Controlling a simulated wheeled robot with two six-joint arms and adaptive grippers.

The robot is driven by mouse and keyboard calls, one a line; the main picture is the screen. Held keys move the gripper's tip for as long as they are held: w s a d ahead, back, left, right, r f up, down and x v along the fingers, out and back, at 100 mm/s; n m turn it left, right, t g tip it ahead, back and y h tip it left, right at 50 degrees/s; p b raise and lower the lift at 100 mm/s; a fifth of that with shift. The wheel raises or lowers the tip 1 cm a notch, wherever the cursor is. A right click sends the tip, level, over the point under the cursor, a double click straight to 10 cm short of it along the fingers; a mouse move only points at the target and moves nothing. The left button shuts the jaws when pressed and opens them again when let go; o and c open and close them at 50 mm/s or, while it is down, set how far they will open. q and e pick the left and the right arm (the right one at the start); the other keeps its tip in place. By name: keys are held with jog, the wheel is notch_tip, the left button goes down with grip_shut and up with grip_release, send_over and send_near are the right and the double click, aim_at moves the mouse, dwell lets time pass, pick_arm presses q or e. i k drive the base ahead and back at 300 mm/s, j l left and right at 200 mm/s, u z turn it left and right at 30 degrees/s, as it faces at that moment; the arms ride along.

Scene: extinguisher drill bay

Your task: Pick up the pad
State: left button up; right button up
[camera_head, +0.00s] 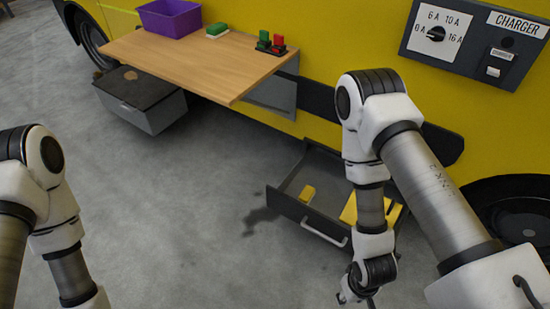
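A small pad-like block, green on top and white below (217,30), lies on the wooden shelf table. A small yellow block (307,193) lies in an open dark drawer (289,186) low on the yellow vehicle. A larger flat yellow piece (394,214) in the drawer is partly hidden by my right arm. I cannot tell for sure which of these is the pad. My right gripper (357,293) is at the bottom edge, in front of the drawer and apart from the blocks; its fingers are too unclear to judge. My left arm leaves the picture at the bottom left, its gripper out of view.
The wooden table (190,62) also carries a purple bin (169,19) and red and green switches (271,43). A grey box (143,98) sits below it. The drawer has a white handle (323,232). A charger panel (475,40) is at upper right. Grey floor is clear in the middle.

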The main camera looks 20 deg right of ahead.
aim_at(307, 194)
jog(key=i+l, duration=0.25)
jog(key=i, duration=0.2)
jog(key=i+l, duration=0.25)
jog(key=i, duration=0.2)
jog(key=i+l, duration=0.3)
jog(key=i, duration=0.15)
